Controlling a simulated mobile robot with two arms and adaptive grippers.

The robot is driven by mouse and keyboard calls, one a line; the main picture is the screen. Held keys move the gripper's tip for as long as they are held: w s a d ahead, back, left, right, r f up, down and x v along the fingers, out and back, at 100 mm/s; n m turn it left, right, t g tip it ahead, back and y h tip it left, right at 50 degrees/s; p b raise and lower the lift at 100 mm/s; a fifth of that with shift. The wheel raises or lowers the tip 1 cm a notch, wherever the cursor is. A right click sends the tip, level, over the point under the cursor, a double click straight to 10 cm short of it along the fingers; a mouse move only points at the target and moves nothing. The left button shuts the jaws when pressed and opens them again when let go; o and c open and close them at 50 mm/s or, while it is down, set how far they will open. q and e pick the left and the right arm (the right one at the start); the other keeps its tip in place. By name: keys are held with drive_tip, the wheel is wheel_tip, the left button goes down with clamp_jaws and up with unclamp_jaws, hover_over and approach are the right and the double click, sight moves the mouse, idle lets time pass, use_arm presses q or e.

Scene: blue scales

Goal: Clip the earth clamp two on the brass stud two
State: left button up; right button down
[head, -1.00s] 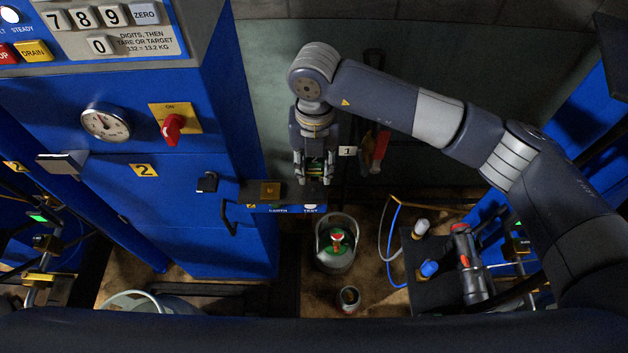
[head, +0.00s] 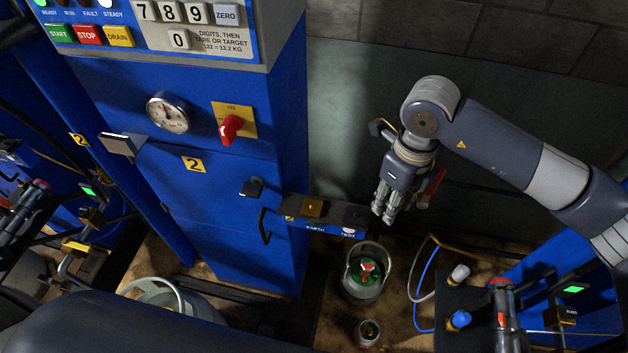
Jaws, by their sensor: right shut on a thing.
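My right gripper (head: 385,212) points down in the right half of the head view, in front of the grey-green wall. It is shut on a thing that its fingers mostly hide. A red part, likely of the earth clamp (head: 437,183), shows just behind and to the right of the fingers; how it sits in them is hidden. The brass stud block (head: 313,207) sits on a small dark shelf marked EARTH and TEST, left of and apart from the gripper. My left gripper is not in view.
The blue cabinet (head: 190,215) marked 2 has a gauge (head: 167,113) and a red switch (head: 230,129). A black handle (head: 264,226) juts near the shelf. Below stand a gas cylinder (head: 364,285) and a small cup (head: 368,333). Hoses (head: 424,285) lie right. Between gripper and shelf is free air.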

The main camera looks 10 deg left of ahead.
use_arm(q)
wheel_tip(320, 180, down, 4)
drive_tip(key=b, duration=0.3)
drive_tip(key=shift+b, duration=0.4)
use_arm(e)
drive_tip(key=s+d+n, duration=0.4)
drive_tip(key=d+n, duration=0.2)
drive_tip(key=n, duration=0.6)
drive_tip(key=s+d+n, duration=0.4)
drive_tip(key=d+n, duration=0.2)
drive_tip(key=n, duration=0.7)
drive_tip(key=shift+s+d+r, duration=0.2)
drive_tip(key=shift+s+d, duration=0.15)
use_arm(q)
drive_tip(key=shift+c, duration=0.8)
use_arm(e)
drive_tip(key=shift+a+n, duration=0.1)
drive_tip(key=shift+n, duration=0.2)
